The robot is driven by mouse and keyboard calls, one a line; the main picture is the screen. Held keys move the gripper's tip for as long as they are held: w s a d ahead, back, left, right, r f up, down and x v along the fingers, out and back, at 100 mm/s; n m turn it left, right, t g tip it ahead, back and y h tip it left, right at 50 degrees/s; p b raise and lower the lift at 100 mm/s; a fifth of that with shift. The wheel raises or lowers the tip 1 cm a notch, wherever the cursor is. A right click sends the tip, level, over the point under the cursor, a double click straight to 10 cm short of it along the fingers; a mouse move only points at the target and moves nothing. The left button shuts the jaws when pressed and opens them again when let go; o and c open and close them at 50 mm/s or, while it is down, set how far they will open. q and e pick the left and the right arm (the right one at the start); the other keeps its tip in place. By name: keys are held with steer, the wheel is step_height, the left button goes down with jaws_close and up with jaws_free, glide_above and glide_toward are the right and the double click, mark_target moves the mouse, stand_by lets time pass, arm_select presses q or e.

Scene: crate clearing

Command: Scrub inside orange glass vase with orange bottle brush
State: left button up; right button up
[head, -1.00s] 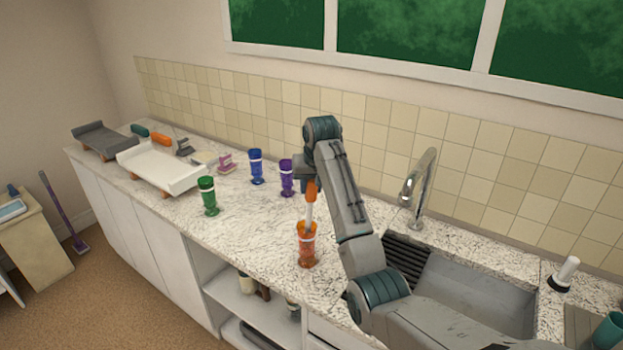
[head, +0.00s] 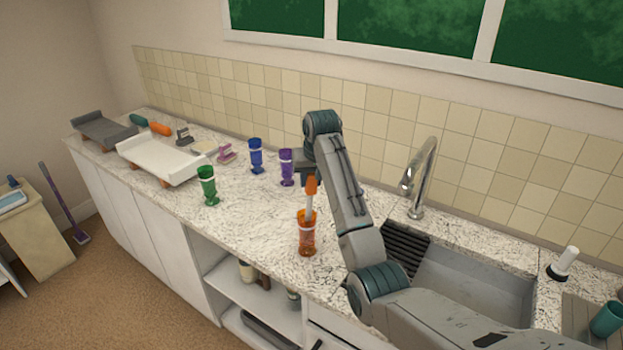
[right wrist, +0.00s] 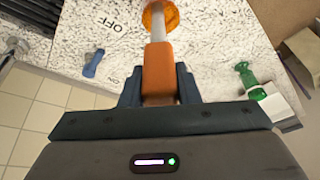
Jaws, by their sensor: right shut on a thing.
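The orange glass vase (head: 307,240) stands upright on the counter, left of the sink. The orange bottle brush (head: 311,186) is held upright above it, its pale shaft running down into the vase mouth. My right gripper (head: 308,178) is shut on the orange handle. In the right wrist view the handle (right wrist: 159,72) sits between the fingers of my right gripper (right wrist: 158,88), and the shaft leads to the orange vase rim (right wrist: 160,14). The brush head is hard to make out inside the vase. My left gripper is not in view.
Green (head: 208,187), blue (head: 256,157) and purple (head: 287,167) vases stand to the left and behind. A white tray-like rack (head: 165,160) is farther left. The sink (head: 475,285) and faucet (head: 420,180) are to the right. The counter just left of the orange vase is clear.

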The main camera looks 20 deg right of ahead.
steer(key=shift+f, duration=0.7)
stand_by(0.3)
